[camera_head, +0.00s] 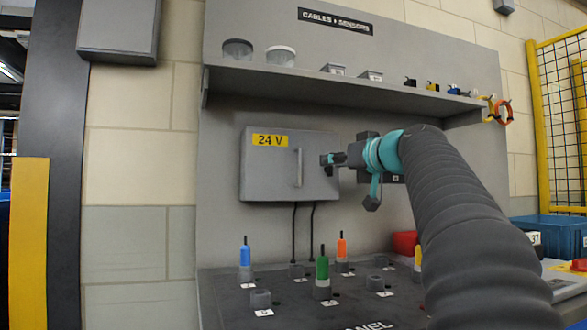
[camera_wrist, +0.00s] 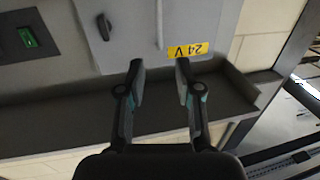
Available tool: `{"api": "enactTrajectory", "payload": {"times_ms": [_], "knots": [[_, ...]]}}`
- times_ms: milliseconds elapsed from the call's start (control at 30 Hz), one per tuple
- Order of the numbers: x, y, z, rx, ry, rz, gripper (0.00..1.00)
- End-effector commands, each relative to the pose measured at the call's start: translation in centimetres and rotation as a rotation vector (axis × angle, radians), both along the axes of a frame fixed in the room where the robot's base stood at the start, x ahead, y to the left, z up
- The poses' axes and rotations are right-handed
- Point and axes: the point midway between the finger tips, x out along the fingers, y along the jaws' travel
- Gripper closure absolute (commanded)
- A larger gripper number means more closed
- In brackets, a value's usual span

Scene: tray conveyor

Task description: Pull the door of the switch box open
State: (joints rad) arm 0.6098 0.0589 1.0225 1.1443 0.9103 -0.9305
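The grey switch box (camera_head: 265,180) hangs on the panel wall, with a yellow 24 V label and a light vertical handle (camera_head: 299,167) on its door. The door looks closed. My gripper (camera_head: 328,160) is in front of the box's right side in the head view. In the wrist view my gripper (camera_wrist: 160,66) is open, with nothing between its fingers. There the box door (camera_wrist: 130,45) appears roughly upside down. The handle (camera_wrist: 160,22) shows beyond the fingertips, apart from them. A dark knob-like part (camera_wrist: 103,27) is left of it.
A shelf (camera_head: 350,88) with cups and small parts runs above the box. Two cables hang below it, over a dark bench (camera_head: 225,300) with coloured pegs. A green-lit unit (camera_wrist: 27,37) is left of the box in the wrist view. Wall left of the box is clear.

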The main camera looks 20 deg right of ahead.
Motion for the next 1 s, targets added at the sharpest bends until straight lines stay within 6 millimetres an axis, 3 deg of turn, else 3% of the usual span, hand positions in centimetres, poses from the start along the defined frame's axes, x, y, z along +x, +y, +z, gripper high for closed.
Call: {"api": "enactTrajectory", "payload": {"times_ms": [233, 800, 1000], "knots": [[2.0, 0.5, 0.2, 0.000, 0.001, 0.003, 0.65], [11.8, 2.3, 0.2, 0.000, 0.001, 0.002, 0.65], [13.3, 2.6, 0.1, 0.000, 0.000, 0.000, 0.65]]}}
